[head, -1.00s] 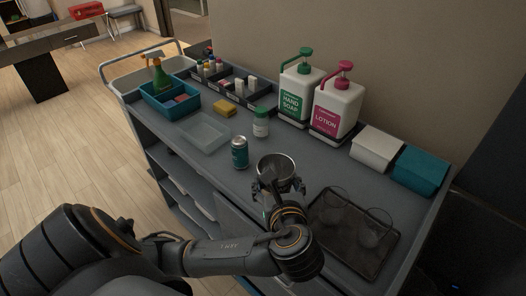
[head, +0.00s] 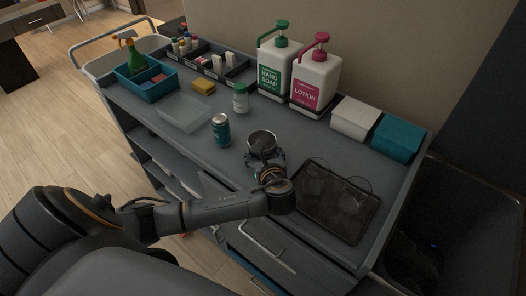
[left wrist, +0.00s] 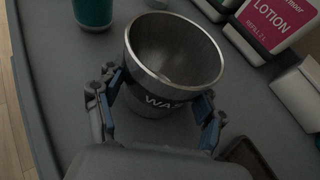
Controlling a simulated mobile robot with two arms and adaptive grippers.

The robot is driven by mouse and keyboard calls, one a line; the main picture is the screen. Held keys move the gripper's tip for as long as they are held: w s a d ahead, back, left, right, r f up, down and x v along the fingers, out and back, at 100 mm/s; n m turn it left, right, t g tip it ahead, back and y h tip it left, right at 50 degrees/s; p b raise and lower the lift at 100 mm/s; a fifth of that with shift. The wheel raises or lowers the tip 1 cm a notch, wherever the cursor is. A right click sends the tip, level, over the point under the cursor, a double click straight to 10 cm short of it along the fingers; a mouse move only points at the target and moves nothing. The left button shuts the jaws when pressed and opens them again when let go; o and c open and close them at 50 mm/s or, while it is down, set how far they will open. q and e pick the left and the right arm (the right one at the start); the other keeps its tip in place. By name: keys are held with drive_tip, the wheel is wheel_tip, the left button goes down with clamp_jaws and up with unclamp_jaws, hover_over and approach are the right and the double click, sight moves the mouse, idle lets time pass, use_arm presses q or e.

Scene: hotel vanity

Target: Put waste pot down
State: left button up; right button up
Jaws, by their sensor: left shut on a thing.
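The waste pot (head: 262,139) is a small open metal cup with a dark band and white lettering, partly hidden by my gripper in the head view. In the left wrist view the waste pot (left wrist: 172,50) is upright between the two fingers, and its inside looks empty. My left gripper (head: 264,158) is shut on the pot over the grey cart top (head: 190,150). The fingers of my left gripper (left wrist: 160,108) press on both sides of it. I cannot tell for sure whether its base touches the surface. My right gripper is not in view.
A teal can (head: 220,130) stands just left of the pot. A dark tray with two glasses (head: 336,200) lies to the right. Behind are a white bottle (head: 240,98), the hand soap (head: 275,68) and lotion (head: 315,78) pumps. A clear tray (head: 184,113) is at left.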

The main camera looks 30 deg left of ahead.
use_arm(q)
drive_tip(key=shift+f, duration=0.15)
drive_tip(key=o, duration=1.3)
drive_tip(key=b+v, duration=0.1)
drive_tip(key=v, duration=1.1)
